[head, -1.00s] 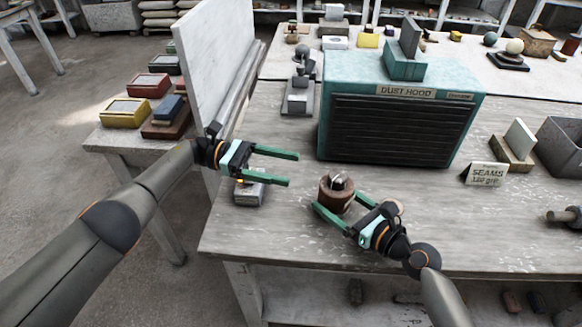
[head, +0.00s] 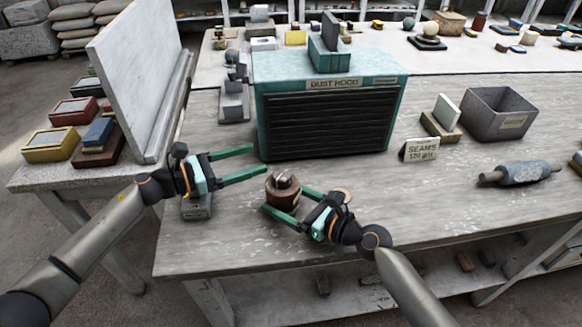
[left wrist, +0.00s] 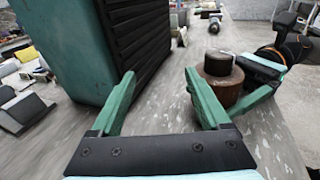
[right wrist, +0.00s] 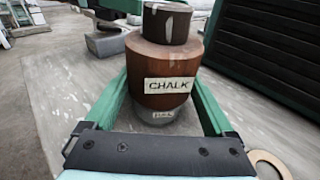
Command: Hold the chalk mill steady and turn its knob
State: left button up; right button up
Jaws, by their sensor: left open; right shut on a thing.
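The chalk mill (head: 282,196) is a brown round body with a darker knob on top, upright on the bench in front of the dust hood. The right wrist view shows its CHALK label (right wrist: 171,86), the dark knob (right wrist: 166,24) and a grey lower part. My right gripper (head: 284,203) is shut on the mill's body, one finger on each side. My left gripper (head: 258,161) is open and empty, just left of and behind the mill. In the left wrist view the mill (left wrist: 221,85) stands by the right finger, with the knob (left wrist: 217,62) on top.
The teal dust hood (head: 328,110) stands close behind both grippers. A small grey block (head: 197,207) sits under my left gripper. A SEAMS sign (head: 419,149), a grey bin (head: 497,113) and a roller (head: 520,173) are to the right. The bench front between mill and roller is mostly clear.

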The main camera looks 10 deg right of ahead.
aim_at(288, 172)
pick_arm(q)
jog(key=s+n+t+y, duration=0.3)
jog(key=s+n+t, duration=0.3)
jog(key=s, duration=0.6)
jog(key=shift+m+t, duration=0.4)
jog(key=shift+m, duration=0.1)
jog(key=x, duration=1.2)
jog(key=shift+s+d, duration=0.15)
jog(key=shift+d, duration=0.2)
grip_shut()
